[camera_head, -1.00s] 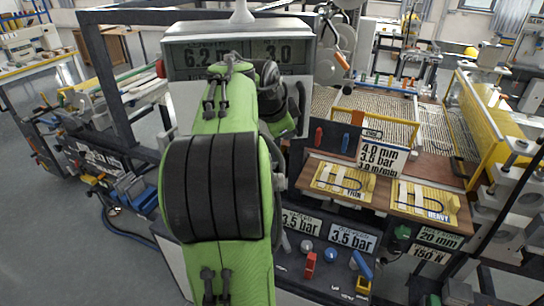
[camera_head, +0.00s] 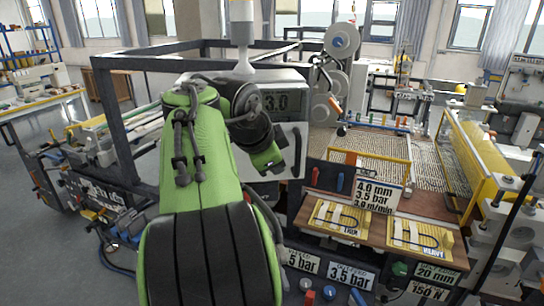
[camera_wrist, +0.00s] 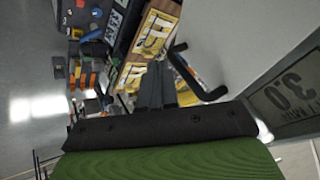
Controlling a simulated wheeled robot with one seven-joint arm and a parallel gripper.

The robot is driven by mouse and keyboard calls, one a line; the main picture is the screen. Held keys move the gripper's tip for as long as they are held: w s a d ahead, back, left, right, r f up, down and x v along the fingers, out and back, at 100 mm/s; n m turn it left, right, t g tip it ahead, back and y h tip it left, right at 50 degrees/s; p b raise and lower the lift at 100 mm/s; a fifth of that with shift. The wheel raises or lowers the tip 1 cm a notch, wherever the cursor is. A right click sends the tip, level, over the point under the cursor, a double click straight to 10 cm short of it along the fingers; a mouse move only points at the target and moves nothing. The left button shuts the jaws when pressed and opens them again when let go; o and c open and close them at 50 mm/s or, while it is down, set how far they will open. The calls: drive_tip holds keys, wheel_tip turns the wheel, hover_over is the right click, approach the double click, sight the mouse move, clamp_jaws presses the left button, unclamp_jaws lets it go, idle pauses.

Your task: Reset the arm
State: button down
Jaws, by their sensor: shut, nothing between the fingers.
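My green and black arm reaches forward through the middle of the camera_head view, in front of a grey cabinet (camera_head: 289,88) with a display reading 3.0. My gripper (camera_wrist: 155,84) shows in the wrist view as dark fingers, shut and empty. A black bent handle (camera_wrist: 192,76) on the cabinet's pale face lies just right of the fingers; I cannot tell the exact gap. In the camera_head view the fingers are too small and dark to make out clearly.
Coloured knobs sit below. A dark frame (camera_head: 113,110) stands left and behind. Open grey floor (camera_head: 50,240) lies at left.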

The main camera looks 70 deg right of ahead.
drive_tip(key=w+a+f+n+t+y+b, duration=0.1)
drive_tip(key=w+a+f+n+t, duration=0.1)
drive_tip(key=w+a+n, duration=0.35)
drive_tip(key=w+a+f+n+t, duration=0.3)
drive_tip(key=w+a+n, duration=0.2)
drive_tip(key=a+n, duration=0.15)
drive_tip(key=s+a+f+n+t+y, duration=0.1)
drive_tip(key=a+f+n+y, duration=0.2)
drive_tip(key=a+f+n, duration=0.2)
drive_tip(key=s+a+f+n+t+y+b, duration=0.1)
drive_tip(key=a+f+n+y, duration=0.2)
drive_tip(key=a+n, duration=0.9)
drive_tip(key=a+f, duration=0.3)
drive_tip(key=a, duration=0.5)
drive_tip(key=shift+s+a+f+n, duration=0.2)
drive_tip(key=shift+s+n, duration=0.1)
